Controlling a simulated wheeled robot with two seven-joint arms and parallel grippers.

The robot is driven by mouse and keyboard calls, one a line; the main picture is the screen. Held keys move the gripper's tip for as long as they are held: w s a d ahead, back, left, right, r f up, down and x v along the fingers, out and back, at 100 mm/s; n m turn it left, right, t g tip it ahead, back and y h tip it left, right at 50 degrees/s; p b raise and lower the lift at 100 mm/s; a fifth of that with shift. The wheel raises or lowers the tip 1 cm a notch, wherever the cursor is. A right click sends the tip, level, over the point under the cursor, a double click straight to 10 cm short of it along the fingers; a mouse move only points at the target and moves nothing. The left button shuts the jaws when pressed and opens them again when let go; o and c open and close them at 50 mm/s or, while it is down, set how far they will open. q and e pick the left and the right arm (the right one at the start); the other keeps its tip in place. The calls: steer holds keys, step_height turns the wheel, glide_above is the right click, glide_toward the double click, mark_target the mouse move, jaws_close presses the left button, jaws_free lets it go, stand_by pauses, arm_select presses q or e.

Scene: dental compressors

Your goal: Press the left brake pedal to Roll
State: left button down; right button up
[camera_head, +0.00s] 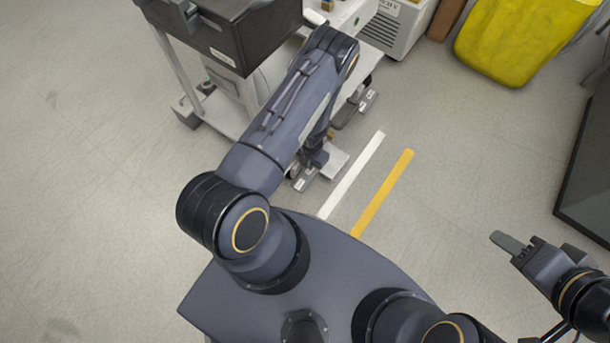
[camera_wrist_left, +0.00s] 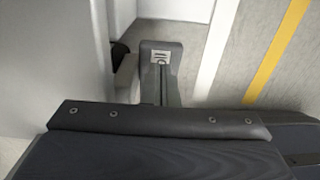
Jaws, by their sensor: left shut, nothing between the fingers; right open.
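The left brake pedal (camera_head: 304,184) is a small grey pedal with a pale label, low at the near end of the white cart. In the left wrist view the pedal (camera_wrist_left: 150,48) shows straight ahead, its label partly behind the fingertips. My left gripper (camera_head: 316,160) points down right over the pedal; its fingers (camera_wrist_left: 161,70) are shut and empty. I cannot tell whether they touch the pedal or how far it is tilted. My right gripper (camera_head: 510,243) is open and empty above the floor at the right, far from the cart.
The white cart (camera_head: 222,124) carries a dark box (camera_head: 235,35). Another foot or pedal (camera_head: 368,100) sits at the cart's far end. White (camera_head: 352,175) and yellow (camera_head: 384,192) floor strips lie right of the cart. A yellow bin (camera_head: 515,40) stands at the back right. The floor between is clear.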

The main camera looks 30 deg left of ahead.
arm_select(q)
steer(key=shift+f+b, duration=0.6)
steer(key=shift+f, duration=0.1)
stand_by(0.7)
step_height(320, 180, up, 7)
steer(key=p, duration=0.5)
steer(key=shift+p, duration=0.3)
stand_by(0.6)
